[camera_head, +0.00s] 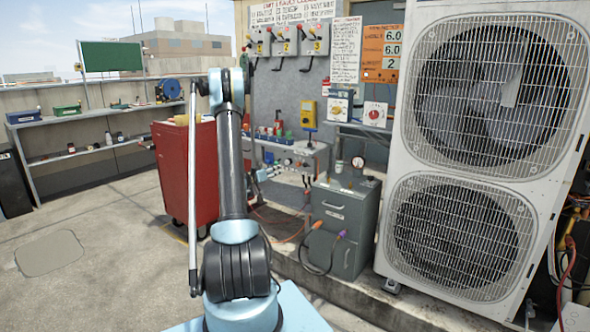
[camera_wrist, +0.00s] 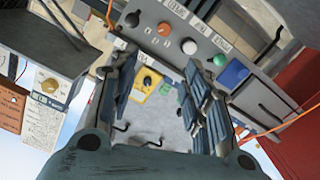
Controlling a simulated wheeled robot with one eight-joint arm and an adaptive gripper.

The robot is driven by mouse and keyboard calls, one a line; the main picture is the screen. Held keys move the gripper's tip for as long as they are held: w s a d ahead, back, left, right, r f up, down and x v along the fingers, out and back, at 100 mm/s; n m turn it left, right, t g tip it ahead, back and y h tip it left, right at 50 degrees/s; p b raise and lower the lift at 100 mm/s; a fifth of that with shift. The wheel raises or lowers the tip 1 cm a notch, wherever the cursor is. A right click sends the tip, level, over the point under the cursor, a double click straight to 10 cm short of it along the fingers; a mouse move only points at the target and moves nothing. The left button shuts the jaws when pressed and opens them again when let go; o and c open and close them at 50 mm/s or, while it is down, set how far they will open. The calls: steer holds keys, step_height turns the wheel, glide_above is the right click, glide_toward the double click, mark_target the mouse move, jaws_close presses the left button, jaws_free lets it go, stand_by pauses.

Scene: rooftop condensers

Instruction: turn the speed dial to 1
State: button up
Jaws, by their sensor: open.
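Several dials are in view, and I cannot read which one is the speed dial. A box with a yellow dial (camera_head: 339,106) and a box with a red dial (camera_head: 375,114) sit side by side on the wall shelf. The yellow dial also shows at the left of the wrist view (camera_wrist: 47,85). A yellow handheld unit with a dark dial (camera_wrist: 147,82) appears between my fingers in the wrist view, beyond them.
A red cabinet (camera_head: 187,170) stands behind my arm. A grey drawer unit (camera_head: 343,225) with cables stands by the low kerb, left of the large white condenser (camera_head: 398,190). Grey switch boxes (camera_head: 285,40) hang on the wall. The paved floor at left is clear.

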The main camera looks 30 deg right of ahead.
mark_target(297, 165)
steer(key=shift+h, duration=0.3)
steer(key=x, duration=0.6)
steer(key=f+x, duration=0.1)
steer(key=x, duration=0.5)
steer(key=f+x, duration=0.1)
steer(key=x, duration=0.6)
steer(key=shift+w+f, duration=0.3)
steer(key=shift+c, duration=0.5)
steer(key=shift+w+t, duration=0.1)
steer(key=shift+t, duration=0.2)
jaws_close()
